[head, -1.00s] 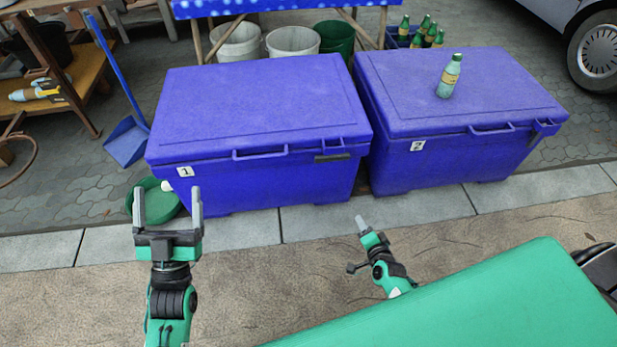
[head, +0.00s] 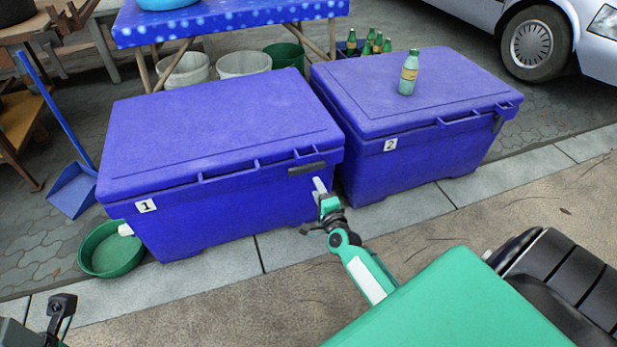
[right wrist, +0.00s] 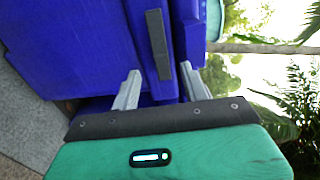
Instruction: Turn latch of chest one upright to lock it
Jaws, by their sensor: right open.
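Chest one (head: 215,135) is the blue chest marked 1 at the left in the head view, its lid closed. Its latch (head: 307,168) is a dark grey bar lying sideways, along the lid's front edge near the right corner. My right gripper (head: 320,185) is just in front of and slightly below the latch's right end. In the right wrist view, the latch (right wrist: 158,45) runs between the two open fingers of the right gripper (right wrist: 158,90); contact cannot be made out. Only a dark part of my left arm shows at the bottom left; its fingers are out of view.
Chest two (head: 415,125) stands close on the right, with a green bottle (head: 408,75) on its lid. A green basin (head: 111,249) and a blue dustpan (head: 72,190) are at the left. The paving in front of chest one is clear.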

